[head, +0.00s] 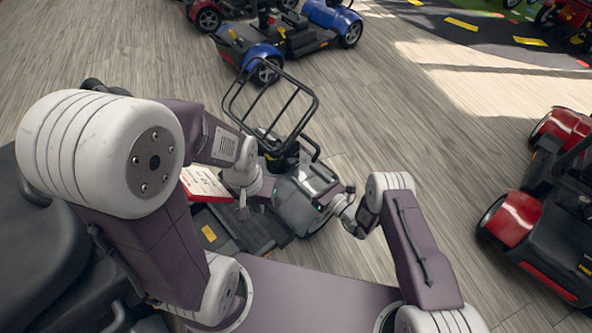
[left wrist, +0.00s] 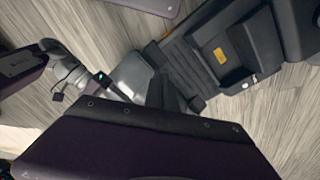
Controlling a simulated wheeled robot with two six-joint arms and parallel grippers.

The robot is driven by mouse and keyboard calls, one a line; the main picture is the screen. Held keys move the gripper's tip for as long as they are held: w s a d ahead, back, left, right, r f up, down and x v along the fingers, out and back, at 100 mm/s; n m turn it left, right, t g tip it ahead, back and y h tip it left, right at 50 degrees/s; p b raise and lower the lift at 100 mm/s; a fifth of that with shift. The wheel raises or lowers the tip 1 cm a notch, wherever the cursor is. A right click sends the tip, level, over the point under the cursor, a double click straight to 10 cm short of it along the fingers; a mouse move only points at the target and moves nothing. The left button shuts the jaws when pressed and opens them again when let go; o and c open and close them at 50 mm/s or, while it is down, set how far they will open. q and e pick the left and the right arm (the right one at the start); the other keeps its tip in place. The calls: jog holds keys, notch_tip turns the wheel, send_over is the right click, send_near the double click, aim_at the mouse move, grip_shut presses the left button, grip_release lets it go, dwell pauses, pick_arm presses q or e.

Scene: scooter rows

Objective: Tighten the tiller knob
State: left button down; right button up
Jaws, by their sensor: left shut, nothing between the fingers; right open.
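The scooter (head: 305,203) in front of me has a grey front body, a black wire basket (head: 270,105) and a dark deck. Its tiller area lies between my two grippers, but I cannot make out the knob; it is hidden or too small. My left gripper (head: 243,207) points down above the deck, left of the grey body, shut and empty. My right gripper (head: 343,208) is at the right side of the grey body, by the handlebar end; it is open, and whether it touches is unclear. The scooter deck (left wrist: 205,55) also shows in the left wrist view.
A red-edged white card (head: 203,184) with writing is beside my left forearm. A black seat (head: 45,255) is at the left. A blue scooter (head: 285,42) stands behind, a red one (head: 545,205) at the right. Wooden floor (head: 420,140) between them is clear.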

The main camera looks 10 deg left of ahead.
aim_at(295, 166)
jog(key=x, duration=0.1)
jog(key=b+x, duration=0.1)
jog(key=x, duration=0.1)
jog(key=b+x, duration=0.1)
jog(key=shift+w+a+f, duration=0.25)
jog(key=shift+a, duration=0.05)
jog(key=shift+w+a+r, duration=0.15)
jog(key=shift+w+a, duration=0.05)
jog(key=shift+a, duration=0.15)
jog(key=c, duration=1.4)
jog(key=shift+o, duration=0.2)
jog(key=shift+m, duration=0.7)
pick_arm(q)
notch_tip(295, 166, down, 3)
jog(key=shift+f, duration=0.15)
pick_arm(e)
jog(key=o, duration=1.4)
jog(key=shift+c, duration=0.2)
